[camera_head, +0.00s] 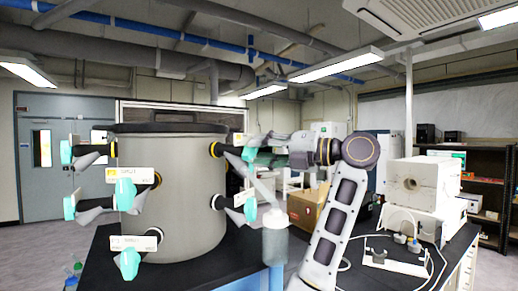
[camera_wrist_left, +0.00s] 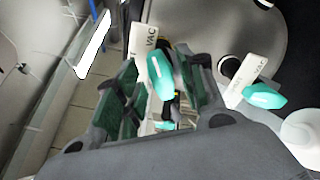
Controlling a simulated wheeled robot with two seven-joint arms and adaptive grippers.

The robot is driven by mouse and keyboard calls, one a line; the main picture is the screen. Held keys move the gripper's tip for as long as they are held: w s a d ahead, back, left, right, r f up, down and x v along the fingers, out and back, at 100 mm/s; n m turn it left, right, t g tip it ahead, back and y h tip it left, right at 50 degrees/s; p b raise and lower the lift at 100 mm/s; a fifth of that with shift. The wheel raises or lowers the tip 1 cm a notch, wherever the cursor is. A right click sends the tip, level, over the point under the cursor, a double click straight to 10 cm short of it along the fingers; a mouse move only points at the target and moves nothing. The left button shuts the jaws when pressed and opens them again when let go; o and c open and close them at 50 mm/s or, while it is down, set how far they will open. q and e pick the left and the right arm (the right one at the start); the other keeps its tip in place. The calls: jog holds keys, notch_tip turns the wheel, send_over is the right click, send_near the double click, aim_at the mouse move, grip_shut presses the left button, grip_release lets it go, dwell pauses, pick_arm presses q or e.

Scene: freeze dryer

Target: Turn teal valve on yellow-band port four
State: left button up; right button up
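A grey drum (camera_head: 182,200) carries several black ports with teal valves and white tags. A yellow-banded port (camera_head: 216,149) is at its upper right, with a teal valve (camera_head: 250,153) at its outer end. My left gripper (camera_head: 264,158) is at this valve, coming from the right. In the left wrist view, the teal valve (camera_wrist_left: 161,76) stands between the two open fingers (camera_wrist_left: 155,98), beside a VAC tag (camera_wrist_left: 145,42). I see gaps beside the valve; contact deeper in is hidden. My right gripper is not in view.
A second teal valve (camera_wrist_left: 264,96) is close to the right finger. Another teal valve (camera_head: 250,208) is lower on the drum's right side. A cardboard box (camera_head: 306,208) and white equipment (camera_head: 425,185) stand behind and right.

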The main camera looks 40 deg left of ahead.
pick_arm(q)
jog(key=shift+s+a, duration=0.15)
jog(key=shift+a, duration=0.4)
jog(key=shift+c, duration=0.5)
grip_shut()
